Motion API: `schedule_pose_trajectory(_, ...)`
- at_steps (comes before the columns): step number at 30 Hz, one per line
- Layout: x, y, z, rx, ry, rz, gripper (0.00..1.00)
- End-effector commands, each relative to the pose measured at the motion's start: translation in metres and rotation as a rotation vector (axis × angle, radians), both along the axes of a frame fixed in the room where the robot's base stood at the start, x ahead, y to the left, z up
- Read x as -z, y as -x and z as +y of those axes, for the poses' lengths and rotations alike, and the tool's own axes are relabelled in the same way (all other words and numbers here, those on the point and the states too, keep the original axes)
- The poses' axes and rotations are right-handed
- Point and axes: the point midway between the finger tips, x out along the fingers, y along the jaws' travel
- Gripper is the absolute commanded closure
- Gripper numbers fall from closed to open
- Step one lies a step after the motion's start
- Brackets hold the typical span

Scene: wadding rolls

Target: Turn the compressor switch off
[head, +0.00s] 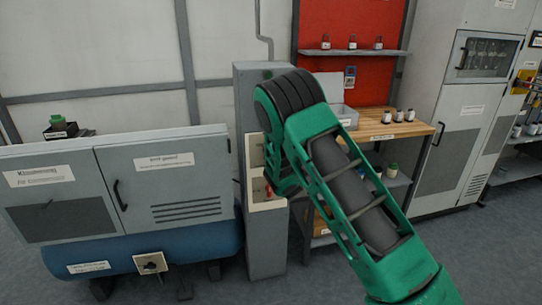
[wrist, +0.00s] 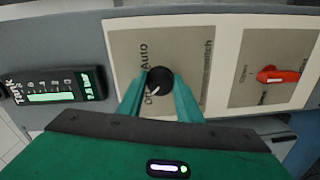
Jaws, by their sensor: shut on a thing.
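A round black switch knob (wrist: 159,78) sits on a beige plate in the wrist view, with lettering that reads "Auto" and "Off" and partly legible "switch". A small white mark on the knob's lower left points near the "Off" lettering. My gripper (wrist: 159,88) has its two green fingers on either side of the knob, shut on it. In the head view my green arm (head: 340,175) reaches to the grey column (head: 267,245), and the fingers and knob are hidden behind it.
A red lever (wrist: 278,75) is on the plate right of the knob. A lit black display (wrist: 52,92) is at left. A grey cabinet (head: 165,180) stands above a blue tank (head: 205,250) with a knob plate (head: 150,262). A wooden bench (head: 410,128) is right of the column.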

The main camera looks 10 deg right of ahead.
Motion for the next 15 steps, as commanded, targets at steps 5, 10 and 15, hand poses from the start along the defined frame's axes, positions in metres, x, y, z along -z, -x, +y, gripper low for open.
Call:
schedule_pose_trajectory(5,0.003,0.0009,0.0028,-0.004,0.014,0.006,0.9)
schedule_pose_trajectory(10,0.0032,0.0009,0.0031,-0.004,0.014,0.006,0.9)
schedule_pose_trajectory(15,0.0036,0.001,0.0034,-0.004,0.013,0.006,0.66)
